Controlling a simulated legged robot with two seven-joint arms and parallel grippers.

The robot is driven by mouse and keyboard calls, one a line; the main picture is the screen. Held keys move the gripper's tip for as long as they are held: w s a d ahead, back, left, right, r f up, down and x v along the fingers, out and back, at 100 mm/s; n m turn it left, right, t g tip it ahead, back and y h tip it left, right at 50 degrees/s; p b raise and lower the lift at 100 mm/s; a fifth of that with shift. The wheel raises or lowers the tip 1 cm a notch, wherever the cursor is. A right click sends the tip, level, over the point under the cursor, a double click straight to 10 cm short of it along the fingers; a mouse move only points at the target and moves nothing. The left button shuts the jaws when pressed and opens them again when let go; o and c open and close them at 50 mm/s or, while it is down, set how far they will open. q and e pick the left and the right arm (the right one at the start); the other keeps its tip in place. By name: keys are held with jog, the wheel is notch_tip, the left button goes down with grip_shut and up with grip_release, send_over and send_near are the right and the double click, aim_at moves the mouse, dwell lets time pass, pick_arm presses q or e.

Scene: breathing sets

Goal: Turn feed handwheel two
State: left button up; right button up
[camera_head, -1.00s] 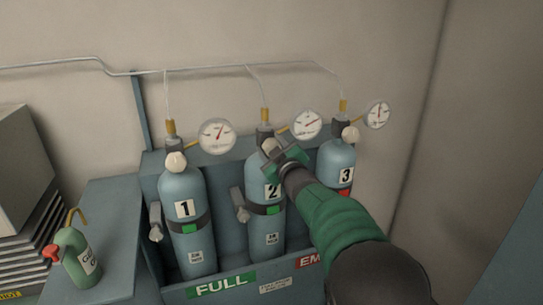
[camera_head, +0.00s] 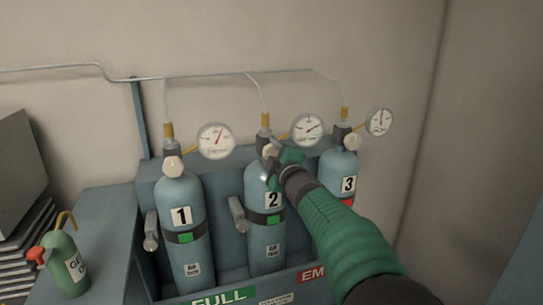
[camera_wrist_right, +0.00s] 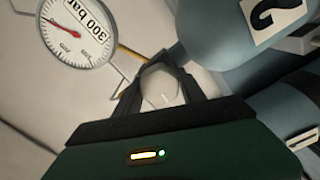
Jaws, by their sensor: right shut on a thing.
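Cylinder 2 (camera_head: 264,236) stands in the middle of the rack, blue-grey with a white label reading 2. Its pale round handwheel (camera_wrist_right: 162,86) shows in the right wrist view between the two dark fingers. My right gripper (camera_head: 270,152) is at the valve at the top of cylinder 2, shut on that handwheel. In the head view the gripper hides most of the handwheel. The gauge of cylinder 2 (camera_head: 308,129) is right of the valve; a 300 bar gauge (camera_wrist_right: 82,30) shows in the wrist view. My left gripper is not in view.
Cylinder 1 (camera_head: 184,237) with its handwheel (camera_head: 173,166) stands left, and cylinder 3 (camera_head: 339,171) stands right, partly behind my arm. Gauges sit close beside the valves. A green bottle (camera_head: 66,262) with a red trigger stands on the left ledge. Thin pipes run above.

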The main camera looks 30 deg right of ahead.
jog(key=shift+a+f, duration=0.1)
jog(key=shift+f, duration=0.05)
jog(key=o, duration=1.4)
jog(key=shift+w, duration=0.1)
jog(key=shift+c, duration=0.2)
jog(key=v, duration=1.7)
jog(key=shift+w, duration=0.1)
